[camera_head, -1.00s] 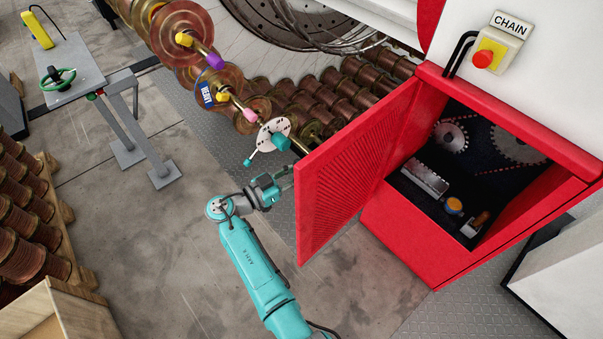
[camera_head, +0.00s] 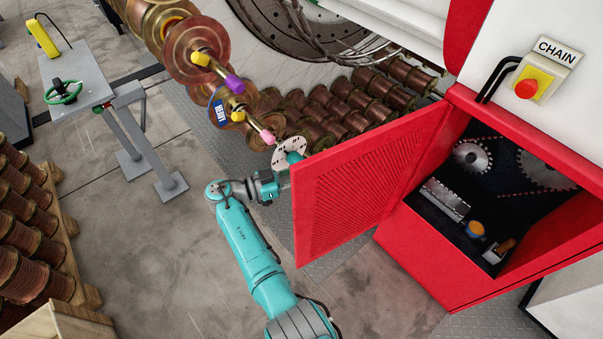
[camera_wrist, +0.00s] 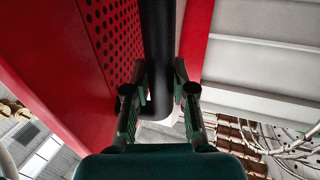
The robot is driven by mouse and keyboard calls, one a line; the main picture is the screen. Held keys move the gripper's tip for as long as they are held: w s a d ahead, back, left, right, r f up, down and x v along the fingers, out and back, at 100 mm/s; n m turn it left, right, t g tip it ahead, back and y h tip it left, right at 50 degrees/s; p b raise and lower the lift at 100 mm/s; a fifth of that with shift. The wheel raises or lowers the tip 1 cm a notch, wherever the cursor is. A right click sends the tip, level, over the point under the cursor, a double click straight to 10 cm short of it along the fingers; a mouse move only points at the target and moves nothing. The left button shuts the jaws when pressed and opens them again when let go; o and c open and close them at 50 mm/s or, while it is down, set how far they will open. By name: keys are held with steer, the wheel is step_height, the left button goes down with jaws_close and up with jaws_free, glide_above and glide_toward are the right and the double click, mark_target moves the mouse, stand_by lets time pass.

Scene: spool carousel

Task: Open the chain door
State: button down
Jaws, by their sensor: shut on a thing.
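The red perforated chain door (camera_head: 360,185) stands swung open from the red cabinet under the CHAIN sign. It also shows in the wrist view (camera_wrist: 60,60). Its black bar handle (camera_wrist: 158,45) runs between the fingers in the wrist view, with a bend at its lower end. My gripper (camera_wrist: 160,88) is shut on this handle, with one finger on each side. In the head view my gripper (camera_head: 281,184) is at the door's free edge, its fingertips partly hidden by the door. The handle is hidden there.
The open cabinet (camera_head: 410,250) shows sprockets (camera_head: 473,155) and a chain inside. A CHAIN button box (camera_head: 535,82) is above it. The spool carousel (camera_head: 210,55) with a white disc (camera_head: 287,152) lies close beyond my gripper.

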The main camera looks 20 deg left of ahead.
steer(key=c, duration=0.9)
jaws_free()
steer(key=shift+d+f, duration=0.15)
steer(key=shift+d, duration=0.05)
steer(key=shift+c, duration=0.2)
steer(key=shift+s+a, duration=0.2)
steer(key=shift+a, duration=0.3)
steer(key=v, duration=1.1)
steer(key=shift+s, duration=0.15)
